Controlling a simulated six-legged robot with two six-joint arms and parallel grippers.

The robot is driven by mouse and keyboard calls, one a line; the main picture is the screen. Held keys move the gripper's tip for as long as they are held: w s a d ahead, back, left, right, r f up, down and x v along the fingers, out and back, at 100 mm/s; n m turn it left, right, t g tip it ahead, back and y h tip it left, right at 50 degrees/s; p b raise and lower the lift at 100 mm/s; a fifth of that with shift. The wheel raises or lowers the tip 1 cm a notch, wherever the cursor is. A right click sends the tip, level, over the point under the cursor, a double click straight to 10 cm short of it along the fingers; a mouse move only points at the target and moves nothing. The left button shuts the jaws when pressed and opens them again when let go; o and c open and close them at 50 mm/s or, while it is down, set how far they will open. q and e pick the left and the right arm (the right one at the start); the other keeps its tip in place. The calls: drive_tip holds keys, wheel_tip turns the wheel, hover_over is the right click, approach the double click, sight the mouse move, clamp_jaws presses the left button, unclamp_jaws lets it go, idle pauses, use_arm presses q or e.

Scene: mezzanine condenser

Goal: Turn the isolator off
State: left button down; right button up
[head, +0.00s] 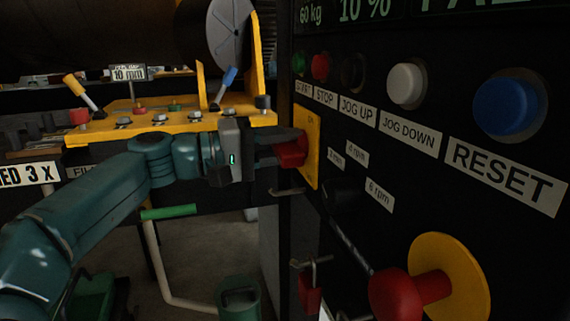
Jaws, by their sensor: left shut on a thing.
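The isolator is a red handle (292,152) on a yellow plate (311,138) on the dark control panel, left of the speed labels. My left gripper (278,147) reaches in from the left and is shut on the red handle. Its fingers partly cover the handle, so its exact angle is hard to tell. Small lettering shows at the top of the plate but is too small to read surely. My right gripper is not in view.
The panel carries a blue RESET button (508,105), a white button (406,84) and a red mushroom knob (397,294) on a yellow disc. A red padlock (309,294) hangs below the isolator. A yellow bench with levers (170,124) stands behind my left arm.

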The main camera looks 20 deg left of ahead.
use_arm(q)
drive_tip(key=m+b, duration=0.2)
drive_tip(key=m, duration=0.1)
drive_tip(key=shift+f+m, duration=0.3)
drive_tip(key=shift+r+m+b, duration=0.1)
drive_tip(key=shift+m+b, duration=0.95)
drive_tip(key=shift+m, duration=0.45)
drive_tip(key=c, duration=0.9)
unclamp_jaws()
drive_tip(key=shift+s, duration=0.1)
drive_tip(key=shift+r, duration=0.15)
drive_tip(key=v, duration=1.6)
drive_tip(key=shift+s+a+b, duration=0.1)
drive_tip(key=shift+a+b, duration=0.05)
drive_tip(key=shift+b, duration=0.25)
